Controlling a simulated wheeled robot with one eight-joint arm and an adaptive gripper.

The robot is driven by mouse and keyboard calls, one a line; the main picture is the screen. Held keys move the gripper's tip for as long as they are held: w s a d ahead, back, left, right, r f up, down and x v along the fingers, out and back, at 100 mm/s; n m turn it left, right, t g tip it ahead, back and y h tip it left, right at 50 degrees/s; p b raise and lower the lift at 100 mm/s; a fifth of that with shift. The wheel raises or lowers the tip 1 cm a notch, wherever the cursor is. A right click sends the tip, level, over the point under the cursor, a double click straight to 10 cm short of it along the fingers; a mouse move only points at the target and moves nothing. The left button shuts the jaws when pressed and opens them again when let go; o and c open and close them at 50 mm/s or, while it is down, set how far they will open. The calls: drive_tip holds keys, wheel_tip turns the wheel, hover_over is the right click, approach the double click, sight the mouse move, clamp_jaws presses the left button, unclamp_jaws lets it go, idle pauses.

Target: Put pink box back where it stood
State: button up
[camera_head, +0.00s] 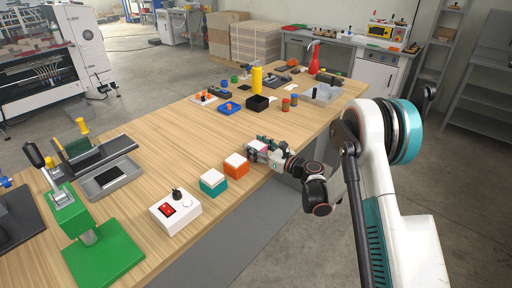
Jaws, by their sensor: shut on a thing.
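The pink box (254,147) has a white top and is at the table's right edge, partly hidden by my gripper (262,146). My gripper is shut on the pink box, reaching it from the right with the arm low over the edge. I cannot tell whether the box touches the table or is held slightly above it. An orange box (236,166) with a white top stands just nearer and to the left of it. A teal box (213,182) with a white top stands nearer still, in the same row.
A white control box (175,212) with a red switch stands at the near edge. A green press (92,240) and a grey fixture (97,165) are at the left. The table's middle (170,145) is clear.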

drive_tip(key=shift+f+b, duration=0.35)
drive_tip(key=shift+f, duration=0.1)
drive_tip(key=o, duration=1.3)
drive_tip(key=v, duration=1.2)
